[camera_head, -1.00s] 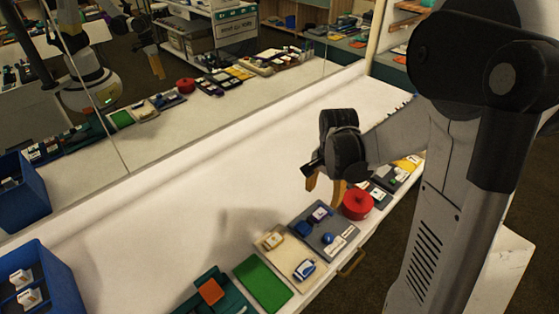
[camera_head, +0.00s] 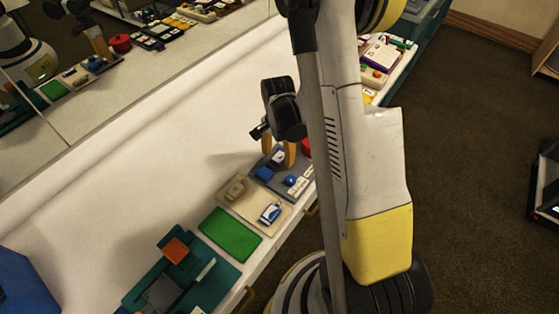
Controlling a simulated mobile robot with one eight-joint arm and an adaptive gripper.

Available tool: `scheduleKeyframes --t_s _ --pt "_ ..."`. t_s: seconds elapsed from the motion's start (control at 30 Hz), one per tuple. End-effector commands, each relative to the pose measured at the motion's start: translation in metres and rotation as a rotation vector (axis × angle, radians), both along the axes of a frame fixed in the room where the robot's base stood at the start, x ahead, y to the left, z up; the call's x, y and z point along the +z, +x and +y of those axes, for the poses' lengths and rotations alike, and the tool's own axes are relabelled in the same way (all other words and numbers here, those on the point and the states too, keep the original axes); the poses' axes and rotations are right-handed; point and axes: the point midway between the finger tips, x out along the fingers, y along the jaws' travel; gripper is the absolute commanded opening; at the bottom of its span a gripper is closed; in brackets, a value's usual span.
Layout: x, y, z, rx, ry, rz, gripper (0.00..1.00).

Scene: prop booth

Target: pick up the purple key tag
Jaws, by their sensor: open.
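A small purple tag with a white face (camera_head: 278,158) lies on the far part of a grey tray (camera_head: 268,184) on the white table. I take it to be the purple key tag; it is small and partly covered by my fingers. My gripper (camera_head: 278,155), with two orange fingers pointing down, is open over the tray's far end. In the picture, one finger is on each side of the tag. I cannot tell how high the fingertips are above it. Nothing is held.
A blue item (camera_head: 264,173) and a round blue item (camera_head: 290,180) share the tray. A red pot (camera_head: 305,146) is partly hidden by my arm. A beige tray (camera_head: 240,204), green mat (camera_head: 230,232) and blue bin (camera_head: 24,284) stand left. A mirror (camera_head: 150,70) backs the table; its middle is bare.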

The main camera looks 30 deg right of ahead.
Motion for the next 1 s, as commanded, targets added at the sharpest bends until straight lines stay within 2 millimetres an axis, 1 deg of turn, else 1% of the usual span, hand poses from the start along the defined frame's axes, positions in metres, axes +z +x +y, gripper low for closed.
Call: scheduleKeyframes --t_s 0.03,0.1,0.3,0.37,0.4,0.47,0.5,0.63,0.67,0.87,0.9,1.0 --pt "-0.010 0.000 0.000 0.001 0.000 0.000 0.59" --pt "-0.014 0.000 0.000 0.001 0.000 0.001 0.59" --pt "-0.013 0.000 0.000 0.001 0.000 0.001 0.59" --pt "-0.013 0.000 0.000 0.001 0.000 0.001 0.43" --pt "-0.013 0.000 0.000 0.001 0.000 0.001 0.30" --pt "-0.013 0.000 0.000 0.001 0.000 0.001 0.12" --pt "-0.013 0.000 0.000 0.001 0.000 0.001 0.10" --pt "-0.013 0.000 0.000 0.001 0.000 0.001 0.10" --pt "-0.013 0.000 0.000 0.001 0.000 0.001 0.06" --pt "-0.012 0.000 0.000 0.001 0.000 0.001 0.05" --pt "-0.011 0.000 0.000 0.001 0.000 0.001 0.01" --pt "-0.004 0.000 0.000 0.001 0.000 0.001 0.01"
